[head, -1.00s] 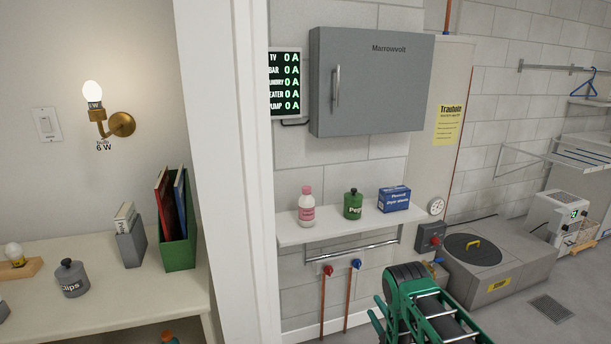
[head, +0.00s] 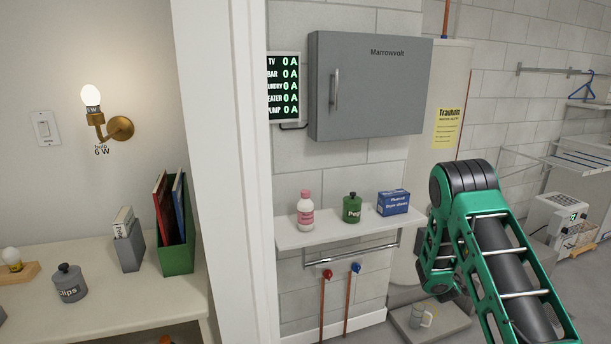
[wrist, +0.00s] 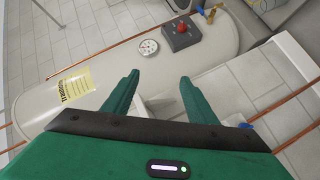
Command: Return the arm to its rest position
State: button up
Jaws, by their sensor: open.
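My arm (head: 500,260) stands raised at the right of the head view, its elbow up and its far part folded down behind. My gripper (wrist: 158,90) shows in the wrist view with its two green fingers spread apart. Nothing is held between them; a pale shape seen between the fingers is partly hidden by the gripper body. In the head view I cannot make out the fingertips.
The wall shelf (head: 345,231) holds a pink bottle (head: 305,212), a green canister (head: 352,208) and a blue box (head: 393,202). A grey cabinet (head: 370,88) hangs above. The white tank (wrist: 70,75) and red-button box (wrist: 180,36) show in the wrist view. A mug-like object (head: 420,316) stands on a low slab.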

jog(key=s+d+r+m+g+h, duration=0.2)
jog(key=s+d+r+m+g, duration=0.4)
jog(key=s+r, duration=0.45)
jog(key=s+d+r+m+g+y, duration=0.1)
jog(key=s+r+m, duration=0.15)
jog(key=s, duration=0.35)
jog(key=s+d+r+m+g, duration=0.1)
jog(key=s+r, duration=0.2)
jog(key=s, duration=0.3)
jog(key=s+a+r+m+g+y, duration=0.1)
jog(key=s+a, duration=0.4)
jog(key=s, duration=0.7)
jog(key=s+a+r+m+g+y, duration=0.2)
jog(key=s+a, duration=0.3)
jog(key=s, duration=0.7)
jog(key=s+a+r+m+g+y, duration=0.1)
jog(key=s+a, duration=0.5)
jog(key=s, duration=0.7)
notch_tip(320, 180, up, 2)
jog(key=g+y, duration=0.1)
jog(key=y, duration=0.2)
jog(key=shift+g, duration=0.4)
